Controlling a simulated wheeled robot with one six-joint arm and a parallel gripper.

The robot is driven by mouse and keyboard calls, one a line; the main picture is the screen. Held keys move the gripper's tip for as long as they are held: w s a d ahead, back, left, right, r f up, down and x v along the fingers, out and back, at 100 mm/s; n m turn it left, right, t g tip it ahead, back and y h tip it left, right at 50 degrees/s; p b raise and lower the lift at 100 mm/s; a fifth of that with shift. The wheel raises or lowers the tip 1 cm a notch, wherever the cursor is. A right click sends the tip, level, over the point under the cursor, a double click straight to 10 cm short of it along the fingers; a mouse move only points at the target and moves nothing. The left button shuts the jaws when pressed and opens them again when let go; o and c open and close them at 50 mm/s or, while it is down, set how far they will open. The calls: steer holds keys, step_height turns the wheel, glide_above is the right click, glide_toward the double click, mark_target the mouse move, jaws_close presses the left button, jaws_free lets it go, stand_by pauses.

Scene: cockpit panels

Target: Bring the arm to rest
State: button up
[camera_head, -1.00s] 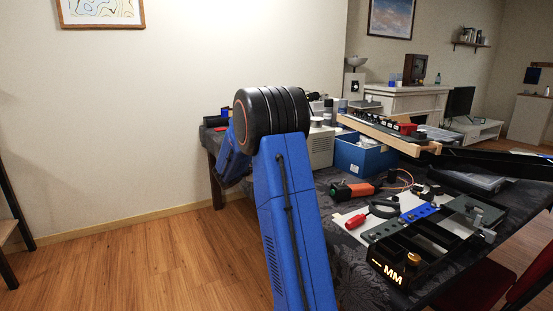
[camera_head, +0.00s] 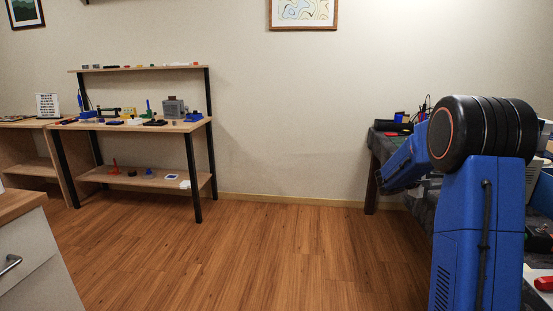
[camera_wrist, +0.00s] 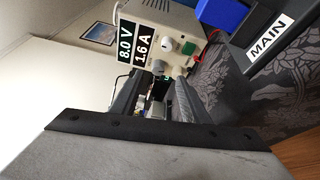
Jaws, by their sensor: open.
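My arm (camera_head: 485,130), blue with a black ribbed joint, stands raised at the right of the head view, folded at that joint. Its blue forearm (camera_head: 405,162) slopes down to the left beside the table's end. My gripper cannot be made out in the head view. In the wrist view my gripper (camera_wrist: 155,88) shows two dark fingers apart, with nothing between them. Beyond the fingers is a pale power supply (camera_wrist: 175,30) reading 8.0 V and 1.6 A. I cannot tell whether the fingers touch anything.
The dark-clothed work table (camera_head: 375,150) is at the right, partly hidden by my arm. A black box labelled MAIN (camera_wrist: 285,55) and a blue box (camera_wrist: 222,14) are near the power supply. Wooden floor between is clear.

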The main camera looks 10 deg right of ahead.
steer(key=s+a+m+g+y, duration=0.1)
steer(key=s+a+m+y, duration=0.15)
steer(key=s+a, duration=0.7)
steer(key=s+a+m+y, duration=0.1)
steer(key=s+a+y, duration=0.3)
steer(key=s+a, duration=0.55)
steer(key=s+a+f+t+y, duration=0.1)
steer(key=s+a+f+y, duration=0.1)
steer(key=s+a, duration=0.6)
steer(key=s+a+f+t+y, duration=0.1)
steer(key=s+a+f+y, duration=0.2)
steer(key=s+a+y, duration=0.2)
steer(key=s+a+f+t+y, duration=0.1)
steer(key=s+a+f+y, duration=0.1)
steer(key=s+a, duration=0.8)
steer(key=shift+s+a+f+y, duration=0.4)
steer(key=shift+a+y, duration=0.1)
steer(key=shift+y, duration=0.35)
steer(key=shift+c, duration=0.7)
